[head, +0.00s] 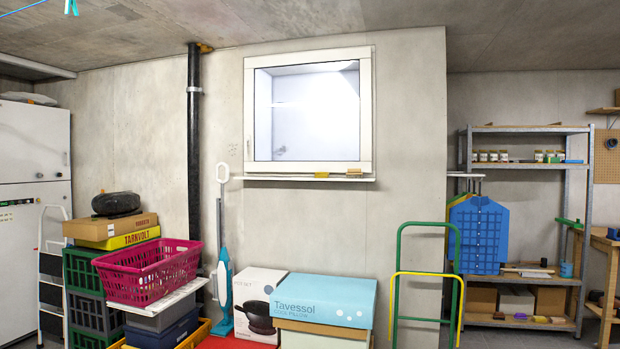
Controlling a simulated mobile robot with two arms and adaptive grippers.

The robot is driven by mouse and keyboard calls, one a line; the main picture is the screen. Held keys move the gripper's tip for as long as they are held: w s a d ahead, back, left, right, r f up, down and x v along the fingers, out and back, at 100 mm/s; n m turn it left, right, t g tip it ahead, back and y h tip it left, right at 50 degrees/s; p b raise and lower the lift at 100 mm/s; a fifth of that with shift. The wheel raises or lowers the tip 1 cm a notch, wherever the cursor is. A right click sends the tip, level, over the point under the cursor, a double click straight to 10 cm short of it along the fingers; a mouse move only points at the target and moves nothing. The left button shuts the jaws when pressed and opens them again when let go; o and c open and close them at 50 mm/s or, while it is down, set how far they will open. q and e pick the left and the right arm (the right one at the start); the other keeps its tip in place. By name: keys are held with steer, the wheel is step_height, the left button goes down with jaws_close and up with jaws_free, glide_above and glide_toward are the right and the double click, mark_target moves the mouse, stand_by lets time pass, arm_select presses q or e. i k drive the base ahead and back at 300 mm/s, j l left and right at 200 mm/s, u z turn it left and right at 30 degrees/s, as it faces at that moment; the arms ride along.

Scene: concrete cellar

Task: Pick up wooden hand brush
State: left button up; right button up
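A small tan block-shaped thing (353,171) lies at the right end of the white window sill (270,178); it may be the wooden hand brush, but it is too small to be sure. On the metal shelf rack at right, a long wooden-looking piece (527,270) lies on a low shelf; I cannot tell whether it is a brush. Neither of my grippers is in view.
A pink basket (148,274), stacked crates (87,284), a blue upright cleaner (222,290), a white box (256,300) and a light-blue box (324,300) crowd the floor below the window. A green and yellow tube frame (398,270) stands before the shelf rack (530,130).

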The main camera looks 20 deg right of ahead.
mark_target(354, 172)
steer(key=i+l+z, duration=0.4)
steer(key=i, duration=0.35)
steer(key=i+z, duration=0.35)
steer(key=i, duration=0.4)
